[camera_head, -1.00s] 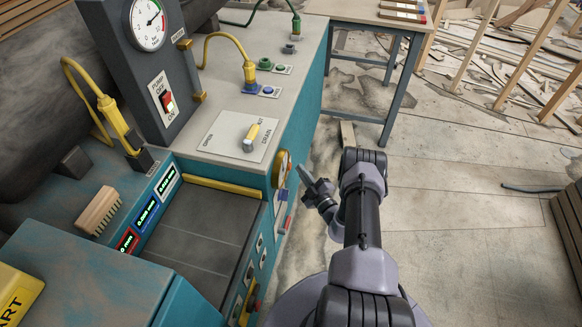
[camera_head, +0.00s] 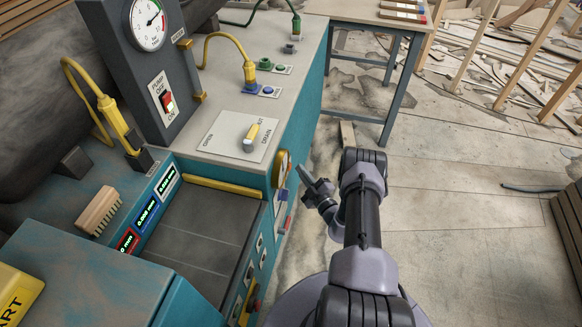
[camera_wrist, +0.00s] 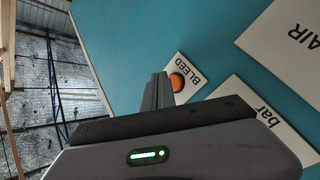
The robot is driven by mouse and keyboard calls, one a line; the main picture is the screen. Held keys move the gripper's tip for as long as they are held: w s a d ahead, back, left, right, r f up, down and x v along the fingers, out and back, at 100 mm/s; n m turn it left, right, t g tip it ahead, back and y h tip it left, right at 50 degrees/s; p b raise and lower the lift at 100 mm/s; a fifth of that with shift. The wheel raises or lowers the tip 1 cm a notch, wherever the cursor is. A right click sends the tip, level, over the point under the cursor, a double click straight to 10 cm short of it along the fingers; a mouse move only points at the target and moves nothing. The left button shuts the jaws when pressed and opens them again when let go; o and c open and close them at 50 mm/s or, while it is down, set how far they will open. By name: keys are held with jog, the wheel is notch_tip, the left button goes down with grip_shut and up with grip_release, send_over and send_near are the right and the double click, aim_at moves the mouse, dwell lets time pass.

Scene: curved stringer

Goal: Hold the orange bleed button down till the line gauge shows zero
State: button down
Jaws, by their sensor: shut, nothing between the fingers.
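The orange bleed button (camera_wrist: 177,82) sits on a white plate marked BLEED on a teal panel in the wrist view. My gripper (camera_wrist: 158,78) is shut and empty, its tips just left of the button and overlapping its edge. I cannot tell whether they touch it. In the head view my gripper (camera_head: 305,172) is beside the bench's teal side, and the button cannot be made out there. A yellow-rimmed round gauge (camera_head: 282,168) on that side is seen nearly edge-on, its reading not legible. Another dial (camera_head: 148,24) is on the grey column.
White plates marked bar (camera_wrist: 248,115) and AIR (camera_wrist: 290,40) lie right of the button. The bench top holds a valve lever (camera_head: 252,137) and a pump switch (camera_head: 165,97) stands on the column. Open floor (camera_head: 450,230) lies to the right.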

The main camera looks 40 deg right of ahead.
jog(key=shift+w+a+b, duration=0.3)
jog(key=shift+w+b, duration=0.05)
jog(key=shift+w+a, duration=0.3)
dwell(2.1)
jog(key=shift+s+d, duration=0.1)
jog(key=shift+s+d+b, duration=0.4)
jog(key=shift+s+d, duration=0.05)
jog(key=shift+s, duration=0.1)
jog(key=s+d+b, duration=0.1)
jog(key=s+d, duration=0.2)
jog(key=shift+s+d, duration=0.15)
jog(key=shift+s, duration=0.25)
dwell(0.4)
